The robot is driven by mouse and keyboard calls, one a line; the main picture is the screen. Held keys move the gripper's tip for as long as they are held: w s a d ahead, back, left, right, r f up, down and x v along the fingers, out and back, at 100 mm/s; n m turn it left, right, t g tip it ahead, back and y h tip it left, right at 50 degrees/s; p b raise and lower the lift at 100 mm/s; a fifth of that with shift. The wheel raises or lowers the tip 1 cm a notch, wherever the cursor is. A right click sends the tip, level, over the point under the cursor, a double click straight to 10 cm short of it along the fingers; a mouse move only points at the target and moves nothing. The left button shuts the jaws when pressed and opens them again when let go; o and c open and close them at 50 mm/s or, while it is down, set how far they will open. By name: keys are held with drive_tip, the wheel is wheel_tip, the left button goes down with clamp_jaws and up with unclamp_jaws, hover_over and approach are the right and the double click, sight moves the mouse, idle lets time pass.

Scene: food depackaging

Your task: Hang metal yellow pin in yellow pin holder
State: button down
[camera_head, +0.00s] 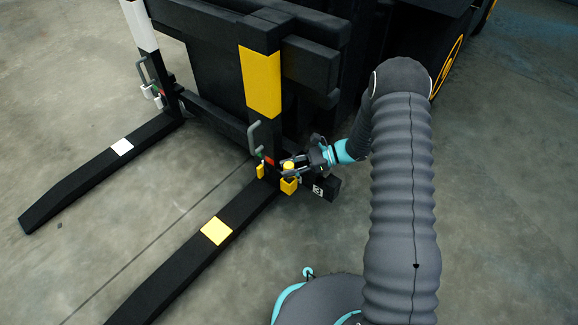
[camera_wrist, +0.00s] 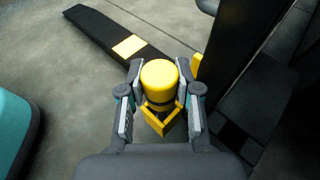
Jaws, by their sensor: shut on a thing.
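The yellow pin (camera_wrist: 160,78), a cylinder with a dark band near its lower part, is between the two fingers of my gripper (camera_wrist: 161,84), which is shut on it. In the head view the pin (camera_head: 289,165) stands about upright at the end of my gripper (camera_head: 292,168). The yellow pin holder (camera_wrist: 165,122), an angular bracket, shows just below the pin; in the head view the holder (camera_head: 288,186) is at the foot of the black upright. The pin's lower end is hidden, so I cannot tell whether it sits in the holder or just above it.
A black fork with a yellow band (camera_head: 216,231) runs along the floor. The black upright with a yellow patch (camera_head: 261,82) and a grey handle (camera_head: 254,138) rises beside my gripper. Another small yellow piece (camera_head: 260,170) is left of the pin. A second fork (camera_head: 85,180) lies left.

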drive_tip(key=shift+f, duration=0.35)
drive_tip(key=c, duration=0.7)
unclamp_jaws()
drive_tip(key=v, duration=1)
drive_tip(key=shift+w+d, duration=0.1)
drive_tip(key=shift+d, duration=0.05)
drive_tip(key=shift+v, duration=0.8)
drive_tip(key=shift+r, duration=0.1)
drive_tip(key=shift+r, duration=0.1)
